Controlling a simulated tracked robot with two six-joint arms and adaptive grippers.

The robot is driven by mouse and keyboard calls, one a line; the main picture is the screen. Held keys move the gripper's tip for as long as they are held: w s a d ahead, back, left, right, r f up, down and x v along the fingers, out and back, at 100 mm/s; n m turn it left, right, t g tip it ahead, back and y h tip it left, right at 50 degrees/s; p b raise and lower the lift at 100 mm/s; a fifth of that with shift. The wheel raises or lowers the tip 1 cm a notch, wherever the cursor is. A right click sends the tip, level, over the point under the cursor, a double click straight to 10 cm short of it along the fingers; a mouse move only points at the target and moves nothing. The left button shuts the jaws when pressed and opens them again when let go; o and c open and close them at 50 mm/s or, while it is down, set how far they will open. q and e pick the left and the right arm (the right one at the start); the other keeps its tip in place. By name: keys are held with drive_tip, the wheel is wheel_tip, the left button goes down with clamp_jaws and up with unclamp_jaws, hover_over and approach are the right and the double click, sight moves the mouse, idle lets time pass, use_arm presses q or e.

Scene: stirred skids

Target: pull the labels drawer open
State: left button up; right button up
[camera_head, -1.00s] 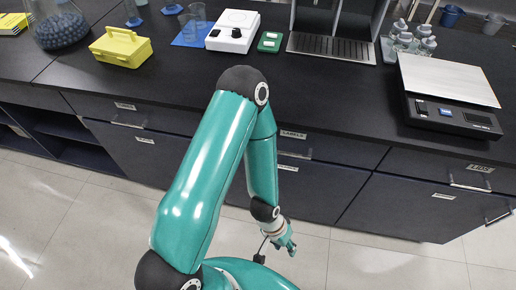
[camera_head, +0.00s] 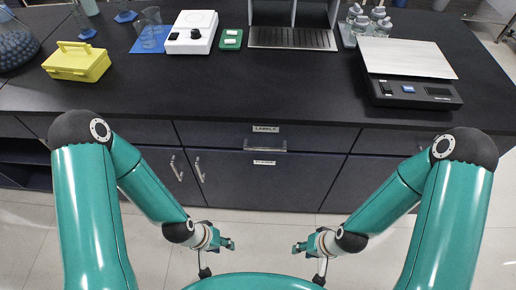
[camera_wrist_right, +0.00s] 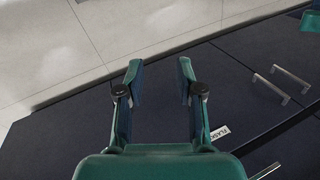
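The labels drawer (camera_head: 225,135) is a dark front in the middle of the cabinet, under the black worktop. Its white LABELS tag (camera_head: 265,128) sits above a grey bar handle (camera_head: 265,147). The front looks flush with its neighbours, so the drawer looks shut. My left gripper (camera_head: 232,243) is below and left of the handle, apart from the cabinet; its fingers are too small to judge. My right gripper (camera_head: 296,247) is below and right of the handle, touching nothing. In the right wrist view my right gripper (camera_wrist_right: 160,75) has its fingers apart with nothing between them.
A larger front with its own tag (camera_head: 264,162) lies below the labels drawer. A yellow box (camera_head: 78,61), white device (camera_head: 192,32) and scale (camera_head: 409,73) stand on the worktop. Pale floor lies before the cabinet.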

drive_tip(key=shift+w, duration=0.1)
drive_tip(key=n+t+y+b, duration=0.3)
drive_tip(key=n+t+b, duration=1.3)
drive_tip(key=n+b, duration=1.45)
approach(265, 148)
drive_tip(key=w+a+m+b, duration=0.1)
drive_tip(key=w+m+b, duration=0.1)
drive_tip(key=w, duration=0.1)
drive_tip(key=w+a+m+b, duration=0.1)
drive_tip(key=w+m+b, duration=0.1)
drive_tip(key=w+b, duration=0.1)
drive_tip(key=w+a+m+b, duration=0.1)
drive_tip(key=w+m+b, duration=0.1)
drive_tip(key=w, duration=0.1)
drive_tip(key=shift+w+a+f+b, duration=0.1)
drive_tip(key=shift+a+f+b, duration=0.2)
drive_tip(key=shift+a+f, duration=0.1)
drive_tip(key=shift+r, duration=0.1)
